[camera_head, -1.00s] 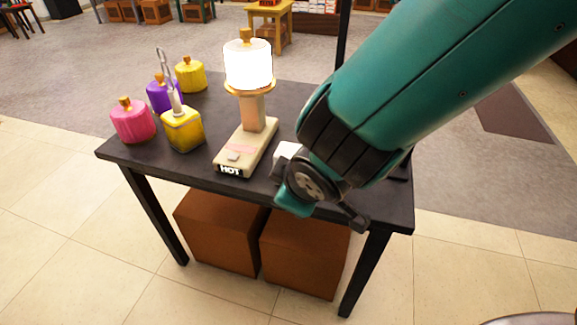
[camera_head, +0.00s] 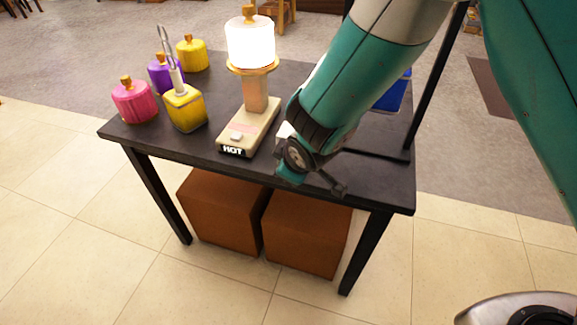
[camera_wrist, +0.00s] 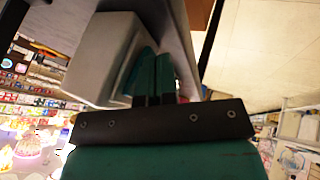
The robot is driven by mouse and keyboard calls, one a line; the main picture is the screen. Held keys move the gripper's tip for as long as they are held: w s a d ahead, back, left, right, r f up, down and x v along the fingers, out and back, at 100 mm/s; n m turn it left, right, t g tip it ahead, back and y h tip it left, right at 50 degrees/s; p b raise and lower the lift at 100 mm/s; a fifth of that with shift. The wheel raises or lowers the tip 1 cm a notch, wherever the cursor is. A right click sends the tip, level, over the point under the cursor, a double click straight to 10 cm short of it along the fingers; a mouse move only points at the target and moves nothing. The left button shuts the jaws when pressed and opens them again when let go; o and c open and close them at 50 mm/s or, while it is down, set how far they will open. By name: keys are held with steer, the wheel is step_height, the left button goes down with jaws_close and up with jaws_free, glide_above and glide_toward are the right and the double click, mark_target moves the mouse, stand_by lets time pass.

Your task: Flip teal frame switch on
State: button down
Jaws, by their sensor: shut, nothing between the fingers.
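In the head view my gripper is mostly hidden behind my own arm at the table's front right. The wrist view shows its two teal fingers (camera_wrist: 155,75) closed together and empty. A pale grey box (camera_wrist: 108,52) lies right beside the fingers; I cannot tell whether they touch it. A small white corner, perhaps the same box (camera_head: 284,131), shows left of my wrist in the head view. A blue panel (camera_head: 394,95) on the table is partly covered by my arm. No teal-framed switch can be made out clearly.
A lit lamp (camera_head: 249,42) on a beige base labelled HOT (camera_head: 247,128) stands left of my wrist. Pink, purple and yellow jars stand on the dark table's (camera_head: 165,143) left side. A black post (camera_head: 432,85) rises at its right. Brown boxes (camera_head: 300,235) sit underneath.

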steer(key=shift+w+f+b, duration=0.1)
steer(key=shift+f+b, duration=0.2)
steer(key=shift+b, duration=0.25)
steer(key=shift+w+r+t, duration=0.1)
steer(key=shift+w+t, duration=0.05)
steer(key=shift+t, duration=0.25)
steer(key=shift+d+r, duration=0.1)
steer(key=shift+r+p, duration=0.65)
steer(key=shift+r, duration=0.25)
